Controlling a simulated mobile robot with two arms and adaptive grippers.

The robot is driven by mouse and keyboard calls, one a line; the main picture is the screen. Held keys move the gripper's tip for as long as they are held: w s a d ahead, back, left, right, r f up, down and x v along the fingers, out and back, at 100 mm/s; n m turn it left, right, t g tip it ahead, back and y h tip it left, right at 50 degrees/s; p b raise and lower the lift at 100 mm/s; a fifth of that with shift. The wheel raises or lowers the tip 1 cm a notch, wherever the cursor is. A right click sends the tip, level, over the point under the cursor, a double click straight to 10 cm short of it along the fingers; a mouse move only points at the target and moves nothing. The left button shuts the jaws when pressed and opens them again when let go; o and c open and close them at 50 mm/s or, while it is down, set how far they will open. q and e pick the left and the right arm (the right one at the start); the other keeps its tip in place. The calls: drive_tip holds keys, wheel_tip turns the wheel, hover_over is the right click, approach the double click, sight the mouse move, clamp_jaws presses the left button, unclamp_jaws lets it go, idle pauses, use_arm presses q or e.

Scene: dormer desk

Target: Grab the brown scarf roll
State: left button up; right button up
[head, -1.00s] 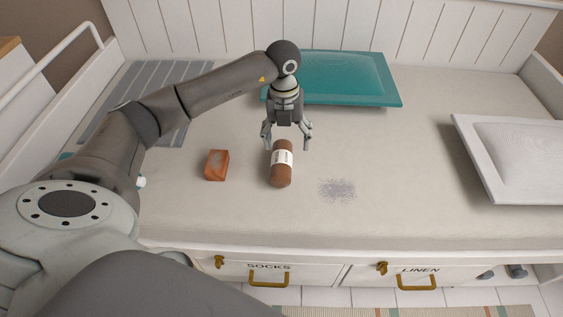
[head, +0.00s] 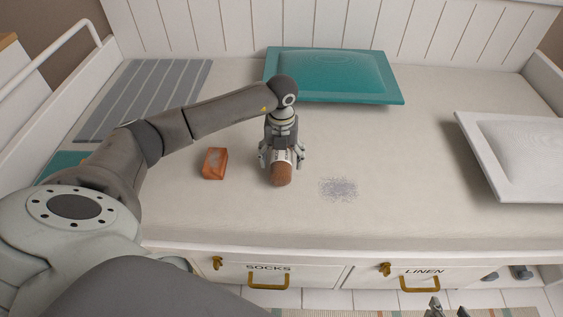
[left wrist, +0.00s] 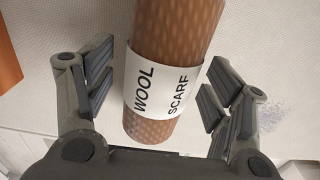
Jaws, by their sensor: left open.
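The brown scarf roll (head: 281,174) lies on the bed's pale mattress, with a white band around it. In the left wrist view the band on the scarf roll (left wrist: 178,40) reads "WOOL SCARF". My left gripper (head: 282,159) is open and low over the roll, with one finger on each side of it. The left wrist view shows a gap between the roll and the fingers on both sides. My right gripper (head: 447,308) shows only as grey tips at the bottom edge, far from the roll.
An orange-brown block (head: 215,163) lies just left of the roll. A grey speckled patch (head: 339,189) is to its right. A teal cushion (head: 335,75) lies behind and a white cushion (head: 520,155) at right. Drawers marked SOCKS (head: 268,275) and LINEN (head: 420,278) are in front.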

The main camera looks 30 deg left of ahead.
use_arm(q)
drive_tip(key=shift+f, duration=0.4)
drive_tip(key=shift+c, duration=0.4)
drive_tip(key=c, duration=1)
drive_tip(key=shift+c, duration=0.5)
drive_tip(key=shift+r, duration=0.2)
